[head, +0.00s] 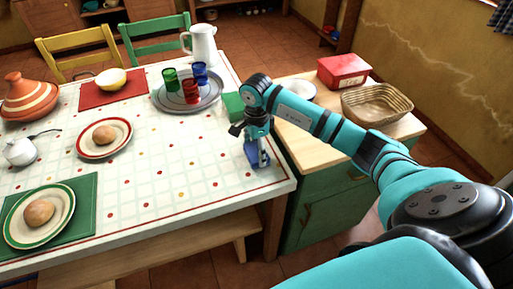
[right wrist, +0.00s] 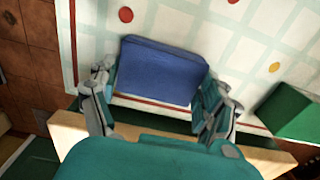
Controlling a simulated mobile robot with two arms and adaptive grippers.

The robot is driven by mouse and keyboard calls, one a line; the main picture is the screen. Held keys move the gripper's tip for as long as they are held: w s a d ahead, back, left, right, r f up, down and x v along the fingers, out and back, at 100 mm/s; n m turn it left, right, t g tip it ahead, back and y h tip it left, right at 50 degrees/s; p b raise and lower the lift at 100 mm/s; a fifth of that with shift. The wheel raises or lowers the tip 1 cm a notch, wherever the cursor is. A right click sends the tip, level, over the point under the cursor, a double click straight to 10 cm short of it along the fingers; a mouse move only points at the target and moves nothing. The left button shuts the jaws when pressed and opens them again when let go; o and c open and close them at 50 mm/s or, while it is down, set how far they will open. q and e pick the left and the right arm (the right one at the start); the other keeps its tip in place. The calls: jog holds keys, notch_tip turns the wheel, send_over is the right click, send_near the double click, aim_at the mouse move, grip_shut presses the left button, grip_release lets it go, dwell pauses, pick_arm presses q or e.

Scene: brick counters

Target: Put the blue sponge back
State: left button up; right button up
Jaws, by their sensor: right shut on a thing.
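The blue sponge (head: 251,156) is at the right edge of the dining table (head: 188,200). My right gripper (head: 258,152) points down and is shut on it. In the right wrist view, the sponge (right wrist: 160,72) sits between the two fingers of my right gripper (right wrist: 157,98), over the checked tablecloth near its red border. I cannot tell whether the sponge touches the cloth or is slightly above it. My left gripper is not in view.
A green block (head: 232,106) stands behind the gripper. A tray (head: 206,98) with coloured glasses and a white jug (head: 201,46) are farther back. The green side counter (head: 295,128) on the right holds a white dish, a red box (head: 343,70) and a basket (head: 376,104).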

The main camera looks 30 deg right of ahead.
aim_at(256, 151)
jog(key=o, duration=0.9)
jog(key=shift+f, duration=0.1)
jog(key=shift+o, duration=0.2)
jog(key=shift+r, duration=0.2)
notch_tip(256, 151, up, 12)
jog(key=shift+b, duration=0.35)
